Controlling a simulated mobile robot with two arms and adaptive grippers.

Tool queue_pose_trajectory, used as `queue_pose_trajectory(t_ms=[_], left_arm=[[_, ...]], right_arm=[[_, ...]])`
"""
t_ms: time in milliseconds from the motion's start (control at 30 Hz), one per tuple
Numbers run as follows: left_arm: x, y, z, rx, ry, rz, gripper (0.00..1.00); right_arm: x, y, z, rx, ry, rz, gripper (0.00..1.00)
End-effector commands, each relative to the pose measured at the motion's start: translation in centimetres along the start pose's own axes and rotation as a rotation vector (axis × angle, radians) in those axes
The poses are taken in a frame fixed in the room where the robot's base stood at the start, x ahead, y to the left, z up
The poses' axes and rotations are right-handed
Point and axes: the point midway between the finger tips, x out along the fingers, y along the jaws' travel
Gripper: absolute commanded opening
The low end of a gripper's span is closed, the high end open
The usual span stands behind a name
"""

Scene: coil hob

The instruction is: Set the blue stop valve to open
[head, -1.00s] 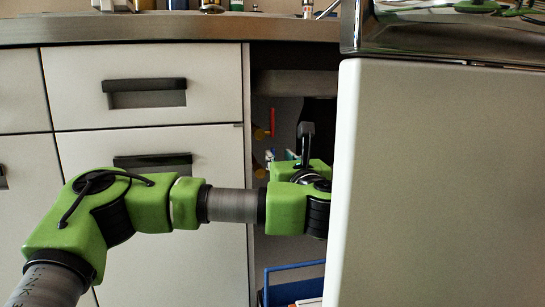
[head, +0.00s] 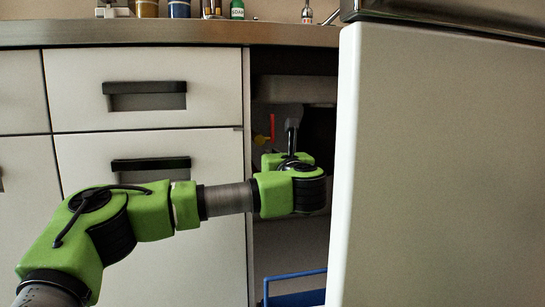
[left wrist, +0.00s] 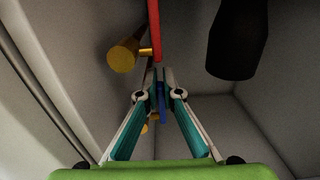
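My left gripper (left wrist: 159,85) reaches into the open space under the counter; its green hand (head: 292,185) also shows in the head view, with the fingertips hidden there. In the left wrist view the two fingers lean in close together. The thin blue valve handle (left wrist: 161,98) stands between them, near the tips. I cannot tell whether the fingers touch it or are shut on it. A small brass part (left wrist: 145,128) shows behind the left finger. The blue handle cannot be made out in the head view. My right gripper is in neither view.
A red handle (left wrist: 154,28) on a brass valve (left wrist: 122,55) is just above the fingers. A dark cylinder (left wrist: 238,38) hangs at the upper right. A large white panel (head: 440,170) closes off the right side. A blue-rimmed container (head: 295,275) is below the arm.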

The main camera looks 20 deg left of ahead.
Motion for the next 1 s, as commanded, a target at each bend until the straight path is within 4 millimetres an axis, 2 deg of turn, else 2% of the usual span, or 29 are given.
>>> queue_pose_trajectory(t_ms=[267, 1000], left_arm=[[-0.3, -0.2, 0.0, 0.002, -0.020, -0.002, 0.00], [-2.1, -0.4, -1.0, 0.008, -0.323, -0.006, 0.00]], right_arm=[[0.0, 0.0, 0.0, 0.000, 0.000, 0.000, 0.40], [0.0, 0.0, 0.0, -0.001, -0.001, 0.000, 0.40]])
